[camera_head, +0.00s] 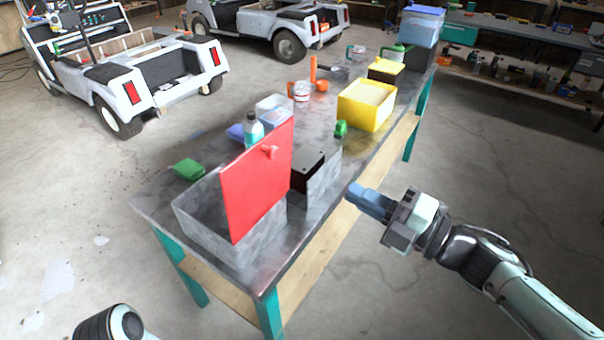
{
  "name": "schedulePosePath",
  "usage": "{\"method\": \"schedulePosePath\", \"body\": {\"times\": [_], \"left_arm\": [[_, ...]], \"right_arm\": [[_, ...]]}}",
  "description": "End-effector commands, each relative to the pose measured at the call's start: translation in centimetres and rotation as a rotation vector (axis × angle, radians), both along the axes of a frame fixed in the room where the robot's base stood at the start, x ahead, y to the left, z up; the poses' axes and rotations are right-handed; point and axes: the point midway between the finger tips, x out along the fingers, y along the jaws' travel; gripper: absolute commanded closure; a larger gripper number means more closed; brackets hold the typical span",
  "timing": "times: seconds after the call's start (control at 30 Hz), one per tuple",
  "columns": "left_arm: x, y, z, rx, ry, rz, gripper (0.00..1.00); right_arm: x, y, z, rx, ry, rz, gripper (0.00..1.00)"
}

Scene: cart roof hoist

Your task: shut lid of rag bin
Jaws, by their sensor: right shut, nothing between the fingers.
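The rag bin (190,222) is a grey open-topped box at the near end of the workbench. Its red lid (255,190) stands up steeply along the bin's right side, so the bin is open. A small red knob (269,152) sticks out near the lid's top. My right gripper (352,194) has its blue-grey fingers shut and empty. In the picture it is to the right of the lid, apart from it, by the bench's right edge. Only a rounded part of my left arm shows at the bottom left; its gripper is out of view. The lid hides part of the bin's inside.
The workbench (160,205) has teal legs. A bottle (253,131), green cloth (188,168) and yellow bin (366,105) are farther back. The floor to the right is clear.

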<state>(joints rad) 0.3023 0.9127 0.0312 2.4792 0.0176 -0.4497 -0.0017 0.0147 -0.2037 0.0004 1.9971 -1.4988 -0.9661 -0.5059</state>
Motion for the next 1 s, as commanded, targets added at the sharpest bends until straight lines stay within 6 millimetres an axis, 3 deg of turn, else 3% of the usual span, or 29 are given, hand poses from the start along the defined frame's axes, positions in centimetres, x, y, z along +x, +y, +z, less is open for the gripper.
{"method": "schedulePosePath", "body": {"times": [0.1, 0.23, 0.7, 1.0], "left_arm": [[0.1, 0.0, -0.6, 0.001, -0.004, 0.001, 0.57], [0.2, 0.1, -0.5, 0.002, -0.004, 0.001, 0.57], [0.4, 0.2, -0.7, 0.005, -0.011, 0.005, 0.57], [0.4, 0.2, -0.7, 0.006, -0.012, 0.005, 0.57]], "right_arm": [[-1.1, 0.2, 1.1, -0.050, -0.074, 0.023, 1.00], [-0.6, 1.1, 1.3, -0.055, -0.079, 0.029, 1.00], [4.9, 8.7, 2.2, -0.050, -0.073, 0.027, 1.00], [6.8, 11.3, 2.5, -0.052, -0.073, 0.025, 1.00]]}}
